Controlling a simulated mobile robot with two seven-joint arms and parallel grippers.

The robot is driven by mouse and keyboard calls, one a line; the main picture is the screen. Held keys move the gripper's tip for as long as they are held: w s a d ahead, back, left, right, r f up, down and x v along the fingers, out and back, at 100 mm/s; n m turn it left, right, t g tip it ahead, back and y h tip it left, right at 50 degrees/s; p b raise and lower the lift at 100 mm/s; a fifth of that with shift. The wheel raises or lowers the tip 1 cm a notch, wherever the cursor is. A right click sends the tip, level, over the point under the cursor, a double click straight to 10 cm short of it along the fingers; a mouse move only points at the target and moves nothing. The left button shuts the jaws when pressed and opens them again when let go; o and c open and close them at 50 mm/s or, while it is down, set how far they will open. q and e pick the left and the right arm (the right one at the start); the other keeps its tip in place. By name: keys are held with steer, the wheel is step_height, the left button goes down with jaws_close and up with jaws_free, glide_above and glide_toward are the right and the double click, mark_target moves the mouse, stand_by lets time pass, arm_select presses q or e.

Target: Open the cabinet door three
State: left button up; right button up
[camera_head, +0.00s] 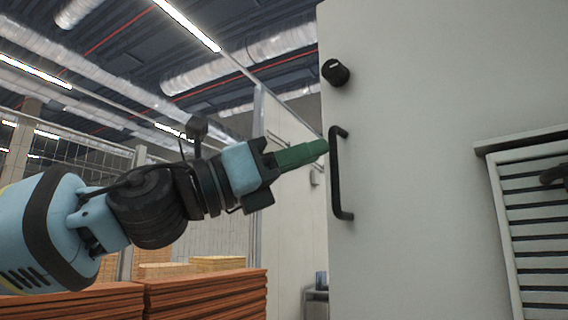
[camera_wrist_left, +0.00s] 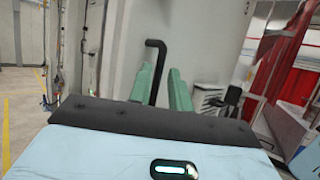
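The cabinet door (camera_head: 430,90) is a large light grey panel. A black vertical bar handle (camera_head: 342,180) stands near its left edge, with a black round knob (camera_head: 335,72) above it. My left gripper (camera_head: 322,147) has green fingers that point at the upper part of the handle from the left. In the left wrist view, the two fingers (camera_wrist_left: 160,78) are apart, and the black handle (camera_wrist_left: 156,62) shows upright in the gap between them. Whether either finger touches the handle cannot be told. No opening at the door's edge can be made out. My right gripper is not in view.
A louvred vent (camera_head: 540,230) is on the panel at the right. Stacks of orange-brown boards (camera_head: 205,295) lie below my left arm, with a wire fence (camera_head: 80,140) behind. Open floor (camera_wrist_left: 22,110) shows at the left wrist view's left.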

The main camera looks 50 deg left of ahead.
arm_select(q)
steer(key=v, duration=0.3)
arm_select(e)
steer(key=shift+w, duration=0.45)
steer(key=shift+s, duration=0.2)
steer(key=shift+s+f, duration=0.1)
